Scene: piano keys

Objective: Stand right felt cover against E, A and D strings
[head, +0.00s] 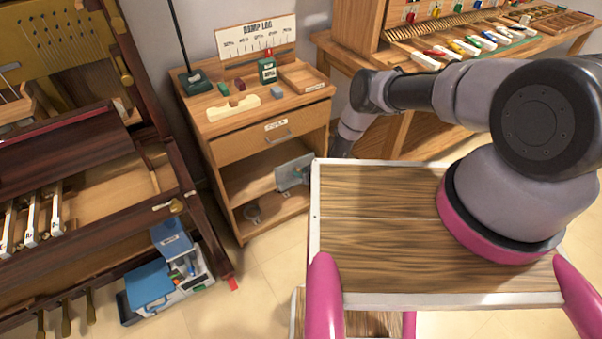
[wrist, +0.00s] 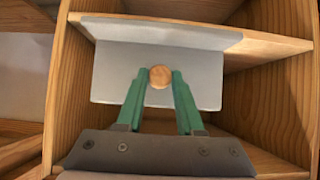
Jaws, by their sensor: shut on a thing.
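A grey, bent panel, which looks like the felt cover (wrist: 115,75), stands in the shelf opening of the wooden cabinet. It has a round wooden knob (wrist: 160,77) on its face. My gripper (wrist: 159,74) has its green fingers shut on this knob, one on each side. In the head view the grey panel (head: 293,173) shows at the cabinet's open front, with my gripper largely hidden behind it and the arm. Strings (head: 65,38) run over the gold plate of the open piano at the upper left. I cannot read which are E, A and D.
The cabinet's wooden side walls (wrist: 72,85) and shelf board (wrist: 270,50) stand close around the panel. The cabinet top (head: 225,112) holds small blocks and a sign. A caddy with blue boxes (head: 150,285) stands on the floor beside the piano. A bench (head: 470,55) with coloured keys stands behind.

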